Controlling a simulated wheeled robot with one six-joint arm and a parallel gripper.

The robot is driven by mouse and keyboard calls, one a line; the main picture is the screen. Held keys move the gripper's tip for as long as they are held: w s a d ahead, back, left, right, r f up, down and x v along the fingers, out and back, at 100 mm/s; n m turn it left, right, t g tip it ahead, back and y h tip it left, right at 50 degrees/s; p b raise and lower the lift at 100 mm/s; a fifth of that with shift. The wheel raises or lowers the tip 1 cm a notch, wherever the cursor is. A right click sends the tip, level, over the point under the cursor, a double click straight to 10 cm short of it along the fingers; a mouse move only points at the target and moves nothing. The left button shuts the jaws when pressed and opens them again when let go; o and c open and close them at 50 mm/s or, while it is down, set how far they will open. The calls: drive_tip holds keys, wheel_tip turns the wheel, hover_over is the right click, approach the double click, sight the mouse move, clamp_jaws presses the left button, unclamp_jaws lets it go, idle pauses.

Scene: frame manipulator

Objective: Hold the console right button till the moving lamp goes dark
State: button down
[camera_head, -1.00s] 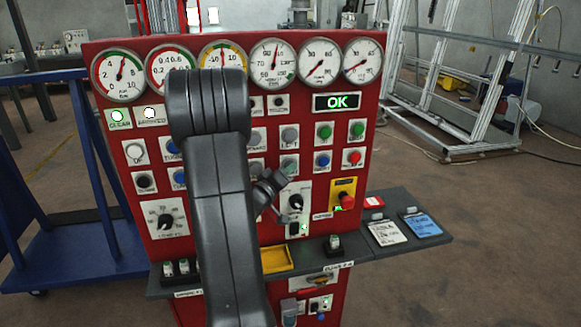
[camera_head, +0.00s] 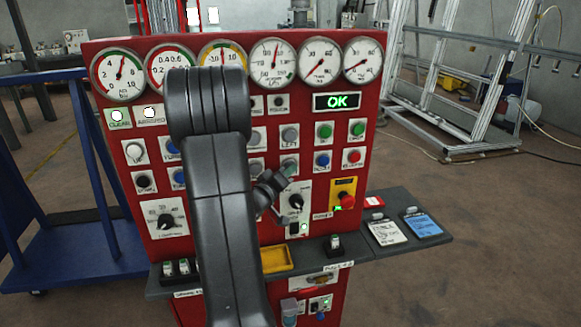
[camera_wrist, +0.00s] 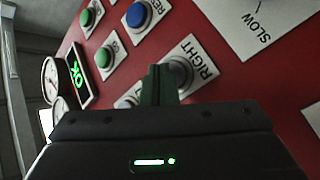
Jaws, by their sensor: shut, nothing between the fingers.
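The grey RIGHT button (camera_wrist: 181,72) is on a white plate on the red console (camera_head: 226,238). My gripper (camera_wrist: 160,76) is shut and empty, and its fingertips are at this button, overlapping its edge in the wrist view. I cannot tell whether the button is pressed in. In the head view my gripper (camera_head: 280,180) is just below the button (camera_head: 289,167), partly behind my arm. Two lamps at the upper left are lit white, the one marked CLEAR (camera_head: 117,116) and its neighbour (camera_head: 149,113). Two small round indicators (camera_head: 279,102) look dark; I cannot read their labels.
A green OK display (camera_head: 337,102) is lit. Green, blue and red buttons are close by on the right, with a red emergency knob (camera_head: 347,201) below. A grey shelf (camera_head: 440,238) with cards juts from the console. My arm hides the console's middle.

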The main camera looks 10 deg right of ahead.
drive_tip(key=shift+s, duration=0.5)
drive_tip(key=shift+s+d+b, duration=0.1)
drive_tip(key=shift+s+b, duration=0.3)
drive_tip(key=shift+s, duration=2.1)
drive_tip(key=s+b, duration=0.1)
drive_tip(key=s, duration=0.3)
drive_tip(key=shift+d, duration=0.1)
drive_tip(key=shift+w, duration=0.15)
